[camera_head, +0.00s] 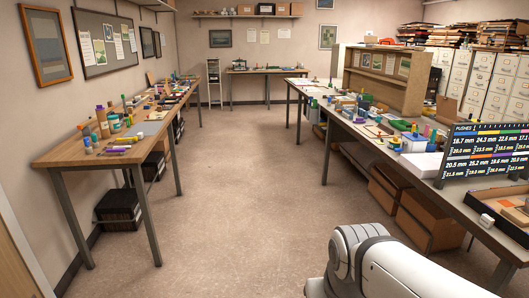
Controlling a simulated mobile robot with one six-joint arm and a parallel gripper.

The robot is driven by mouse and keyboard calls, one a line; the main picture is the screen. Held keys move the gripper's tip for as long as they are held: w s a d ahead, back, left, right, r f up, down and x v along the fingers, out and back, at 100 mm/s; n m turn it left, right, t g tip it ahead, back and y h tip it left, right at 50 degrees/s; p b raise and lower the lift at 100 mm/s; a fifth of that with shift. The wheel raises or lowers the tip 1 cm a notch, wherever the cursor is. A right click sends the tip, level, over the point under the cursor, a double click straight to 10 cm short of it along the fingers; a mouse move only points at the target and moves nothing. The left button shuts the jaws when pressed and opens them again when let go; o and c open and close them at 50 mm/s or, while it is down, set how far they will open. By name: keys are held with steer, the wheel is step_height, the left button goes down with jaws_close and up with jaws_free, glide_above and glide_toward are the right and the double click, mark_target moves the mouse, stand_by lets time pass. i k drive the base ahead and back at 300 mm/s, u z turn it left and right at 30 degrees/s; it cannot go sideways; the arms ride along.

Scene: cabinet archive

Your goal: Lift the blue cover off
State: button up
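I cannot pick out a blue cover with certainty in the head view. Small blue items show among the clutter on the right table (345,122), too small to identify. A flat grey-blue piece lies on the left table (60,157), near its middle. My gripper is not in view. Only a white link of my arm shows at the bottom right, low in front of the right table.
A black sign (487,155) with millimetre figures stands on the right table by an open tray (478,203). Cardboard boxes (425,222) sit below. Filing cabinets (478,78) line the back right. A back table (255,71) stands at the far wall. The middle floor is clear.

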mark_target(415, 137)
steer(key=z, duration=0.15)
steer(key=i, duration=1.55)
steer(key=z, duration=0.7)
steer(key=i, duration=1.8)
steer(key=z, duration=0.55)
